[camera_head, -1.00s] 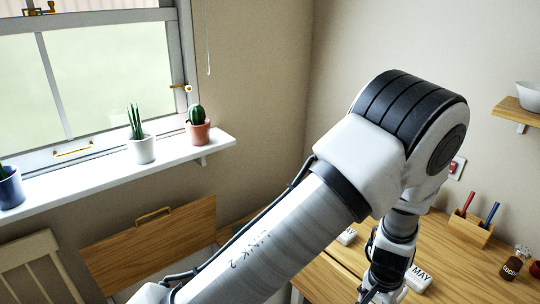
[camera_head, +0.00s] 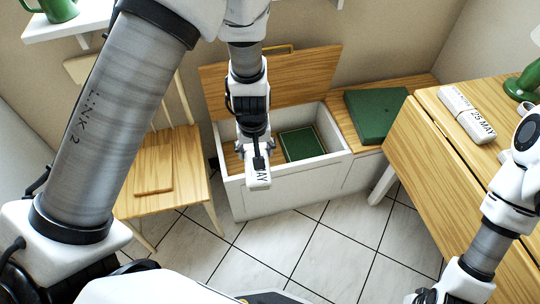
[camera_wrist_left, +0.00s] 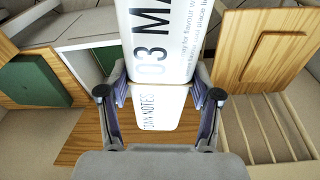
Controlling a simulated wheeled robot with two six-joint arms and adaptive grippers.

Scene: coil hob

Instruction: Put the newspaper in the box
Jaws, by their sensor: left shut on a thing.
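My left gripper (camera_head: 257,160) is shut on a rolled white newspaper (camera_head: 258,179) with black print. In the left wrist view the newspaper (camera_wrist_left: 160,45) stands between both fingers, with "03 MA" readable. The box (camera_head: 285,191) is a white-walled bench box with its wooden lid (camera_head: 270,80) raised at the back. In the head view the held newspaper overlaps the box's front left wall; its height above the rim is hard to tell. A green flat thing (camera_head: 301,144) lies inside the box. My right gripper (camera_head: 430,296) is at the bottom right edge, partly cut off.
Another rolled newspaper (camera_head: 467,114) marked "25 MAY" lies on the wooden table (camera_head: 428,150) at right. A green cushion (camera_head: 374,114) lies on the bench beside the box. A wooden chair (camera_head: 150,165) stands left of the box. Tiled floor (camera_head: 290,250) in front is clear.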

